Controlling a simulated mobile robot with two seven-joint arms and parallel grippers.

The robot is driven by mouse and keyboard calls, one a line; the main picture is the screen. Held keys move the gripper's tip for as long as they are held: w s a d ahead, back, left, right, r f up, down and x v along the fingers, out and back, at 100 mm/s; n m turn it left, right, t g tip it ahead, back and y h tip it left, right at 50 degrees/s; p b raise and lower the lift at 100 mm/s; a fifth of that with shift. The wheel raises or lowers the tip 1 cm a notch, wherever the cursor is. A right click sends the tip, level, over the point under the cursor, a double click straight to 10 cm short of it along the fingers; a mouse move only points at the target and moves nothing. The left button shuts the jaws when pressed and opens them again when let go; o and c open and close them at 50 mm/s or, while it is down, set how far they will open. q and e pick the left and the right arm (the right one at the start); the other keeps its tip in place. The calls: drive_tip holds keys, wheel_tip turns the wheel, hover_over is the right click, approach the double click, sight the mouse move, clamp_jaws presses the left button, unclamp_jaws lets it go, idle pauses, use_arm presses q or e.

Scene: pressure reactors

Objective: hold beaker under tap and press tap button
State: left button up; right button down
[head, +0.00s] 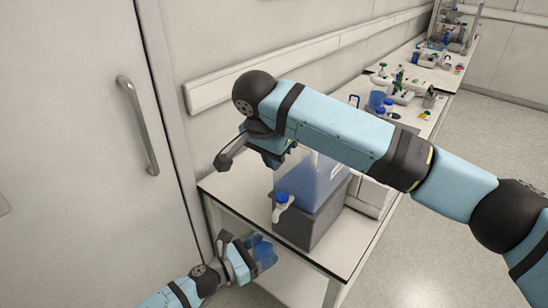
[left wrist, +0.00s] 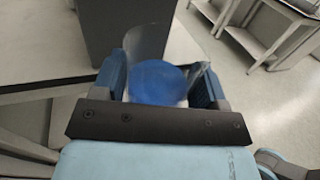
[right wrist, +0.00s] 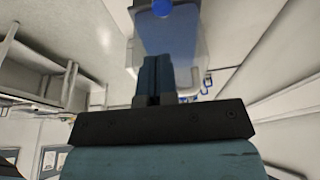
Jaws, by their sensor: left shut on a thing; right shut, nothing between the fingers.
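The tap (head: 284,207) with its blue button (head: 281,197) sticks out from the front of a clear tank of blue liquid (head: 322,180). My left gripper (head: 248,257) is shut on the beaker (head: 264,256), which appears below and left of the tap in the head view. In the left wrist view, the clear beaker (left wrist: 147,42) shows blue inside, between the fingers. I cannot tell whether it is directly under the spout. My right gripper (head: 277,158) is shut and empty, above and left of the tap, beside the tank. In the right wrist view, its closed fingers (right wrist: 152,75) point toward the tank (right wrist: 168,38).
The tank stands on a grey block (head: 308,222) on a white table (head: 235,194). A cabinet door with a metal handle (head: 139,125) is at left. Further tables with lab items (head: 400,95) line the wall. Open floor lies at right.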

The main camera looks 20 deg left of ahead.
sight(256, 258)
use_arm(q)
drive_tip(key=shift+s+a+b, duration=0.15)
drive_tip(key=shift+s+a, duration=0.15)
drive_tip(key=shift+s, duration=0.5)
drive_tip(key=shift+s+a+b, duration=0.15)
drive_tip(key=shift+s+a, duration=0.1)
drive_tip(key=shift+s, duration=0.55)
